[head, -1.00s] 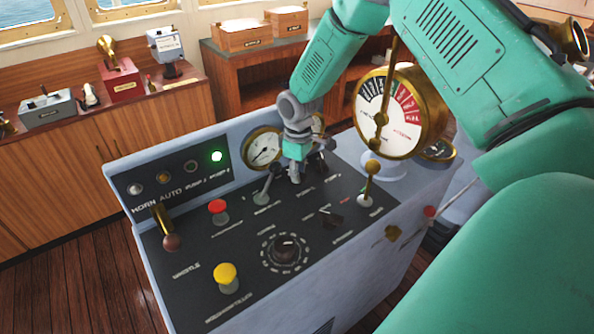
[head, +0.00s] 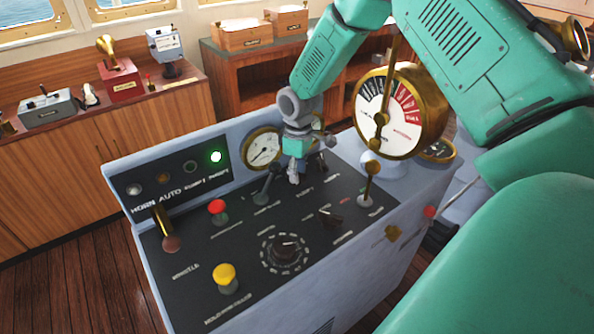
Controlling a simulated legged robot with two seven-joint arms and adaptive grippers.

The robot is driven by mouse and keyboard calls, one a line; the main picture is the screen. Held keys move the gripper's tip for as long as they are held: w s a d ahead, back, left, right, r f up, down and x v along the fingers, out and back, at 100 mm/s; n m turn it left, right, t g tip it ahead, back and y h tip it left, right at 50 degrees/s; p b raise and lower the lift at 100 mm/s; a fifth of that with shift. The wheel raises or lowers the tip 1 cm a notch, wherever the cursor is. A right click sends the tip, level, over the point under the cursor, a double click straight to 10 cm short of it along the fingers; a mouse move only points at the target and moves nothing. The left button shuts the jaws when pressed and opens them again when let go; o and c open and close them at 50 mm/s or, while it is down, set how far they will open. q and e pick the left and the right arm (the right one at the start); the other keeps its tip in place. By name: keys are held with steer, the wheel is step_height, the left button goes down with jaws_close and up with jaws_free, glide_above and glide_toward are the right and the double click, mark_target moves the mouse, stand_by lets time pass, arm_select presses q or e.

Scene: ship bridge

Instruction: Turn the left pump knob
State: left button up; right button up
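My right gripper (head: 294,176) points down at the black console top, at its back middle, beside a grey lever (head: 264,188). Its fingertips are small and close together, and I cannot tell whether they are shut or on a knob. A pump knob under or behind the fingers is hidden from view. A dark knob (head: 327,216) sits to the right and nearer, apart from the gripper. The console's small labels are too blurred to tell which knob is the left pump knob. My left gripper is not in view.
The console (head: 250,238) also carries a large round dial knob (head: 285,247), a red button (head: 217,207), a yellow button (head: 224,274) and a brass-knobbed lever (head: 369,180). A brass telegraph (head: 430,120) stands close right of the gripper.

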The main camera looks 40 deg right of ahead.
step_height(320, 180, up, 11)
stand_by(0.3)
steer(key=shift+w+r, duration=0.1)
stand_by(0.4)
